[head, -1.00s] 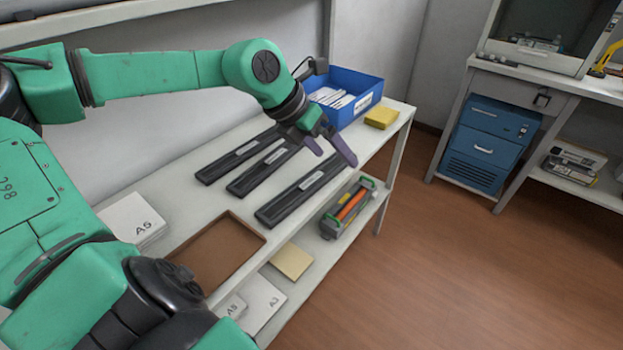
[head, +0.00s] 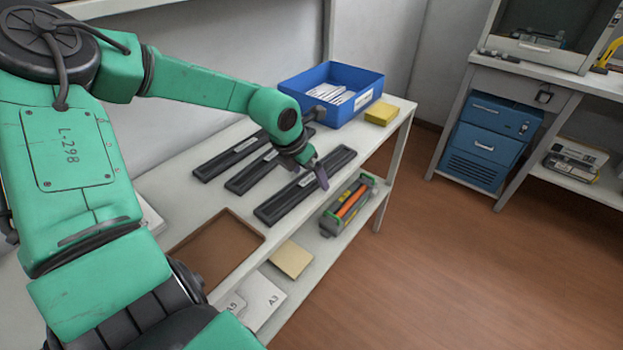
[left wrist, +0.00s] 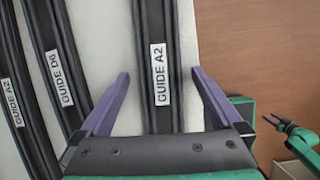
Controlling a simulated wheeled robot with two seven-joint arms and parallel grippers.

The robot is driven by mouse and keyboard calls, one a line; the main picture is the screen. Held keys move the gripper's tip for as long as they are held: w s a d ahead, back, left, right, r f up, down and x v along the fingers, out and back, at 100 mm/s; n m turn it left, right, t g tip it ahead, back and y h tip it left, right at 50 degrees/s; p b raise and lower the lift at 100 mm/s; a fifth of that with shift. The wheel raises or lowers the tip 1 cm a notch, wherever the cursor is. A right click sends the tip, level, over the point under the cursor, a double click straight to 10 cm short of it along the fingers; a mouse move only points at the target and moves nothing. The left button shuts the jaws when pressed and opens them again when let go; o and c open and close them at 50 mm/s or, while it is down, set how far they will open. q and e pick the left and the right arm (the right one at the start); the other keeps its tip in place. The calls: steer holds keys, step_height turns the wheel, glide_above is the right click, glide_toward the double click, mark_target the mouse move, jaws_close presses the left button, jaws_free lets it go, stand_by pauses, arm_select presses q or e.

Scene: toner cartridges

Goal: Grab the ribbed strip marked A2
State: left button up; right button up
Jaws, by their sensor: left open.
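The ribbed strip marked A2 (head: 281,206) is a long black strip with a white label, lying on the shelf top nearest its front edge. In the left wrist view, the strip (left wrist: 155,95) runs between my fingers with its label reading "GUIDE A2". My left gripper (head: 315,174) is open above its middle, and its purple fingers (left wrist: 159,98) stand one on each side, apart from the strip. My right gripper (left wrist: 275,121) shows small at the right of the left wrist view; its jaws are too small to judge.
A blue bin (head: 330,92) and yellow block (head: 381,113) stand at the far end. A brown recessed tray (head: 215,250) lies nearer.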

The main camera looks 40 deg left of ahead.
arm_select(q)
steer(key=c, duration=1.5)
steer(key=shift+r, duration=0.1)
